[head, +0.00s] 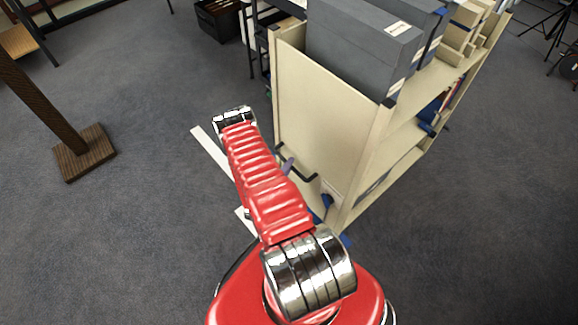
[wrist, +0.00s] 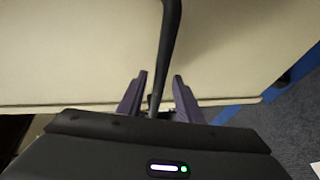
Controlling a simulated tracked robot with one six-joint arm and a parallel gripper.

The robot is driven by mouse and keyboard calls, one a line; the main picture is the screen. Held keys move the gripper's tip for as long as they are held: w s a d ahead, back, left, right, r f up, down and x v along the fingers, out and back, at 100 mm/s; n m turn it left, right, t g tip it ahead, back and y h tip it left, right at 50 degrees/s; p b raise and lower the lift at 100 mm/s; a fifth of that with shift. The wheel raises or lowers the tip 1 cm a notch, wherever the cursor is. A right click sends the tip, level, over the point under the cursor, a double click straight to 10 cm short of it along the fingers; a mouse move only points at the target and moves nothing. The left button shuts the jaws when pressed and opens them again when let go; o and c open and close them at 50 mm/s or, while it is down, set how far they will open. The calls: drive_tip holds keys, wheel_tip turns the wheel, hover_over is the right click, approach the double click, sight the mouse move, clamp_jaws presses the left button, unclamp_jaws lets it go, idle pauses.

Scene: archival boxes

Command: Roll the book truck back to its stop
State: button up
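The book truck (head: 318,115) is a cream shelved cart, on the right of the head view. Its end panel faces me and fills the upper part of the wrist view (wrist: 80,50). A black bar handle (head: 308,178) stands out from the panel; it also shows in the wrist view (wrist: 170,35). My gripper (wrist: 160,75) is open, with a finger on each side of the handle and gaps visible between. In the head view my arm hides most of the gripper. I cannot clearly make out the stop.
Grey archival boxes (head: 360,45) sit on top of the truck. White strips (head: 211,151) lie on the carpet left of it, and a blue strip (wrist: 292,75) lies by its base. A wooden post base (head: 85,153) stands at left.

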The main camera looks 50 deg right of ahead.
drive_tip(key=shift+w+d+f, duration=0.1)
drive_tip(key=shift+d, duration=0.55)
drive_tip(key=shift+c, duration=0.3)
clamp_jaws()
drive_tip(key=shift+a+f, duration=0.1)
drive_tip(key=shift+a, duration=0.15)
drive_tip(key=shift+d, duration=0.35)
